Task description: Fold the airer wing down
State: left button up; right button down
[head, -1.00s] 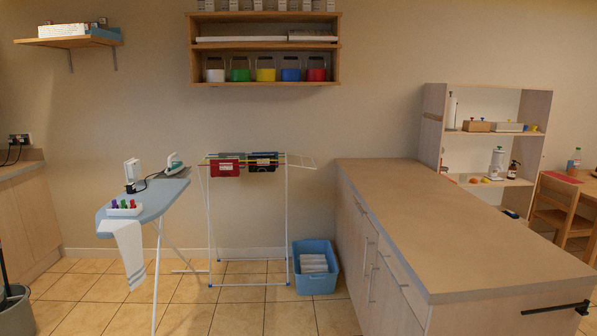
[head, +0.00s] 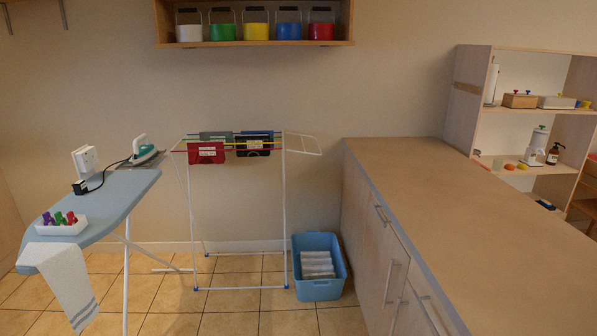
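The white clothes airer (head: 286,215) stands against the back wall, between the ironing board and the counter. Its wing (head: 303,144) sticks out to the right from the top of the frame, roughly level. Red and dark cloths with pale labels (head: 206,152) hang over its coloured rails, with grey and blue ones behind. Neither of my grippers shows in the head view.
A blue ironing board (head: 107,205) with an iron (head: 145,150) and a white tray of coloured items (head: 61,225) stands left. A blue crate (head: 318,287) sits on the floor below the wing. A long counter (head: 440,210) fills the right. Tiled floor lies clear before the airer.

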aim_at(304, 152)
jog(key=i, duration=2.3)
